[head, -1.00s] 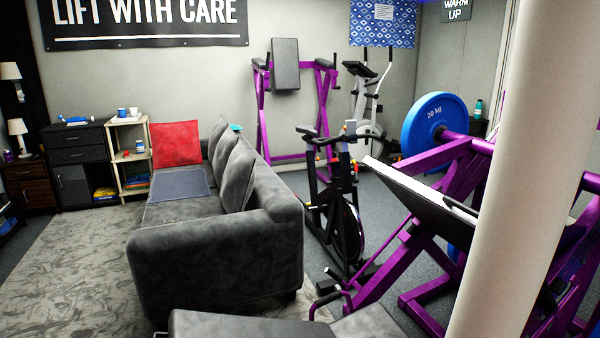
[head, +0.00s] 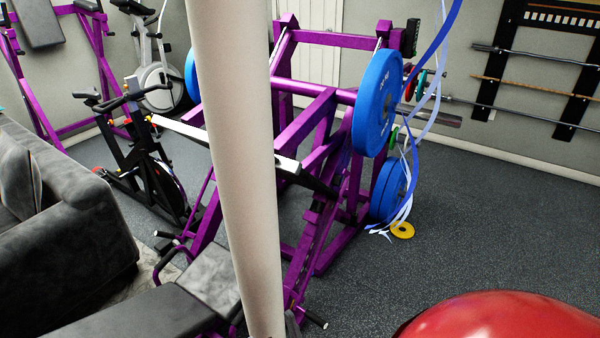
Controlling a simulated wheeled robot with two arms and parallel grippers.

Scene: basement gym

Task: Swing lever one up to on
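No lever or switch marked as lever one can be made out in the head view. A small black box-like thing (head: 411,38) sits at the top right of the purple leg press frame, too small to identify. Neither of my grippers shows in the head view.
A beige pillar (head: 237,150) stands close in front of the purple leg press (head: 325,120) with blue plates (head: 376,103). A red ball (head: 500,318) is at the lower right. A grey sofa (head: 60,240) and exercise bike (head: 140,150) are left. Dark floor (head: 500,200) is clear at right.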

